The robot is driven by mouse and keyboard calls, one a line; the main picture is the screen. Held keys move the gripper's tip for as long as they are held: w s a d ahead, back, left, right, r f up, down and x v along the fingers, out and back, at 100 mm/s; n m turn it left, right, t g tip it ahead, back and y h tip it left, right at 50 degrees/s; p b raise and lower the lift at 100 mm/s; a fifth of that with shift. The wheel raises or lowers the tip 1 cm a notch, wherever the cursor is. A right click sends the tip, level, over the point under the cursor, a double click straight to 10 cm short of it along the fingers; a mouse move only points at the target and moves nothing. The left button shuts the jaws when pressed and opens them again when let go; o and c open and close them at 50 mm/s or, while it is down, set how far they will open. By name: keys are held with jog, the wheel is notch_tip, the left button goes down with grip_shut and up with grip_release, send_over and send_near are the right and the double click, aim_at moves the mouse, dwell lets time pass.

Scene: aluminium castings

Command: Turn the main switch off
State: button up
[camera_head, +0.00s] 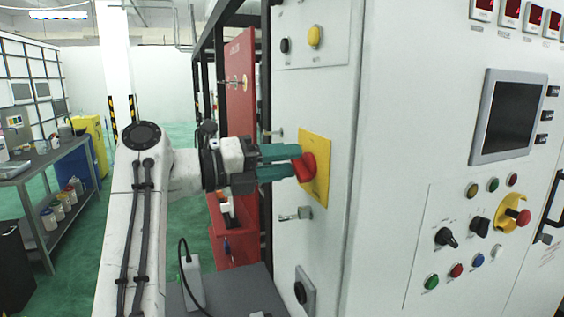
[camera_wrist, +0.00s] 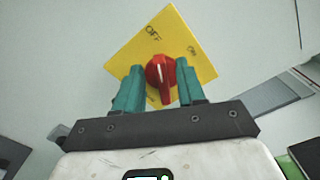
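The main switch is a red rotary knob (camera_head: 307,167) on a yellow plate (camera_head: 318,185) on the light grey cabinet's narrow side. In the wrist view the knob (camera_wrist: 161,72) is centred, with OFF written on the plate (camera_wrist: 195,28) above it and ON to its upper right. The pale line on the knob's handle points down in that view. My gripper (camera_head: 292,162) is level with the knob, its two green fingers apart, one on each side of it. In the wrist view narrow gaps show beside the handle; contact at the tips is unclear.
The cabinet front holds a dark screen (camera_head: 508,117), several buttons and a red emergency knob (camera_head: 521,217) on yellow. Metal latches (camera_head: 295,214) stick out near the switch. A red panel (camera_head: 240,90) stands behind my gripper. A workbench (camera_head: 50,160) is at left, with green floor between.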

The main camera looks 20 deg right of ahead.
jog(key=shift+a, duration=0.1)
jog(key=a+b, duration=0.2)
jog(key=a, duration=0.8)
jog(key=shift+a, duration=0.35)
